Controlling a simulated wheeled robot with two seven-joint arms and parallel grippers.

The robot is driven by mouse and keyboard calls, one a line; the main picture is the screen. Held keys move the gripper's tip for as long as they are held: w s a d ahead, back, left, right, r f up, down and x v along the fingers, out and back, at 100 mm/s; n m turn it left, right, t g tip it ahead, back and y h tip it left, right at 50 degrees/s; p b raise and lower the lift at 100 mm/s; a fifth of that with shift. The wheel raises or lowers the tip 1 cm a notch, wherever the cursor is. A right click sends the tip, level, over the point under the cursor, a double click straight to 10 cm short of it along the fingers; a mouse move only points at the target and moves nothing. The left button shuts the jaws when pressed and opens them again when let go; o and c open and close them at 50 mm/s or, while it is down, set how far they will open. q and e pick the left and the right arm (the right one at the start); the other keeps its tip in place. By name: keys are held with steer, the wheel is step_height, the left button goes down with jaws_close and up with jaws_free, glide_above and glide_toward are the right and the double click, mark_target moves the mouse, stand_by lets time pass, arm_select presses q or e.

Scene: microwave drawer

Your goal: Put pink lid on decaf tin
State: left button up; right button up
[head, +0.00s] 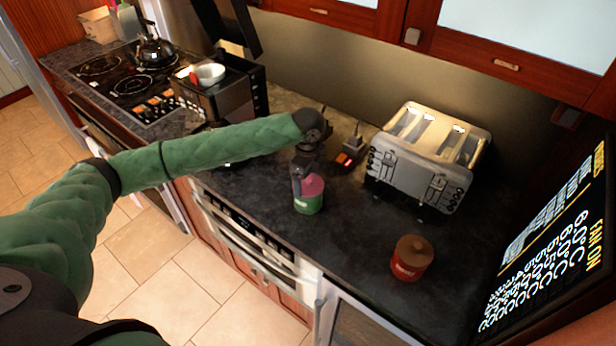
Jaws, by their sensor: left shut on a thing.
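A green tin (308,205) stands upright on the dark counter near its front edge; its label is too small to read. The pink lid (314,187) is at the top of this tin, covering its mouth from this view. I cannot tell if it is fully seated or slightly above the rim. My left gripper (298,186) comes down from above and is shut on the pink lid at its left side; the fingers hide part of the lid. My right gripper is not in view.
A red tin with a brown lid (411,257) stands to the right. A silver toaster (430,160) stands behind, with a plug and red-lit socket (347,158) beside it. A dark appliance with a white bowl (208,73) is behind my left arm. A screen (545,245) fills the right.

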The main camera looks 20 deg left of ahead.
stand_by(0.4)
arm_select(q)
steer(key=o, duration=0.9)
steer(key=shift+c, duration=0.2)
steer(key=shift+r+p, duration=1.15)
steer(key=shift+r, duration=2.35)
steer(key=shift+f, duration=0.1)
